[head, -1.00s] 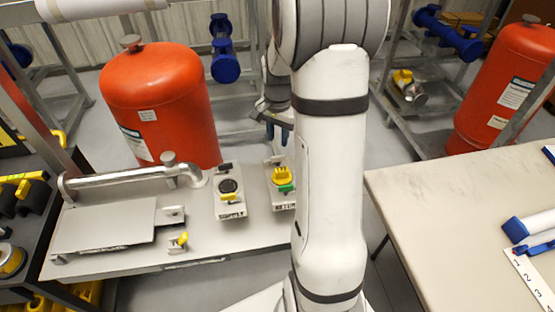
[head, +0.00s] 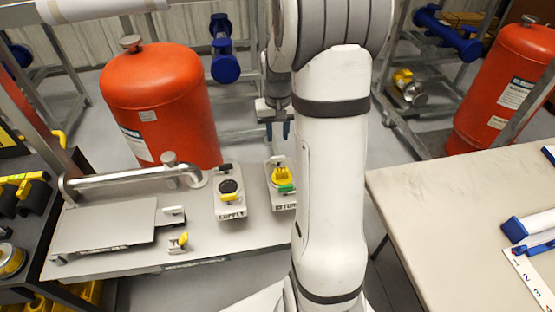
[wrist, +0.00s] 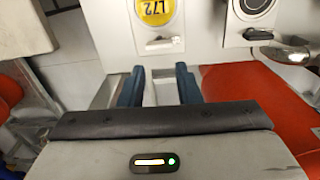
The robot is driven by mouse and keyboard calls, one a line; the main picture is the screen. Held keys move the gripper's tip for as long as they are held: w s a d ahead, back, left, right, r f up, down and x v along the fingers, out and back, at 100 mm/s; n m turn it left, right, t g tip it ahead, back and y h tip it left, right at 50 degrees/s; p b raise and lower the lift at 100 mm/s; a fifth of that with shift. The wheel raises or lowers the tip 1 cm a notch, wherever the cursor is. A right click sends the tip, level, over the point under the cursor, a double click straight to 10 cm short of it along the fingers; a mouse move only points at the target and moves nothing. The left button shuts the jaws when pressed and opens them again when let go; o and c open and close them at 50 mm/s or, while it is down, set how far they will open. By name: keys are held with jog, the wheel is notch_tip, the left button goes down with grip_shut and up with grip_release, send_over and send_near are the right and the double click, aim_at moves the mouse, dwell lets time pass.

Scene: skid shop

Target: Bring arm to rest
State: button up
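My gripper (head: 277,131) hangs behind my white arm in the head view, above the far edge of the grey skid plate (head: 110,266). In the wrist view my gripper (wrist: 160,82) shows two dark blue fingers apart with nothing between them. On the plate stand a supply block (head: 229,200) with a black round top and a return block (head: 280,200) with a yellow top and a green piece. The gripper is apart from both blocks.
A red tank (head: 160,105) stands behind the plate, and another red tank (head: 510,85) is at the right. A pipe (head: 120,178) runs along the plate. A beige table (head: 430,200) is at the right. A dark shelf cart (head: 20,230) stands at the left.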

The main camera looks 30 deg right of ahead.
dwell(0.6)
jog(key=s+a+r+n+t, duration=0.1)
jog(key=s+a+r, duration=0.4)
jog(key=s, duration=0.5)
jog(key=s+a+r+n+t, duration=0.2)
jog(key=s+a+r, duration=0.4)
jog(key=s+a, duration=0.3)
jog(key=shift+s+a+r, duration=0.2)
jog(key=shift+s, duration=0.2)
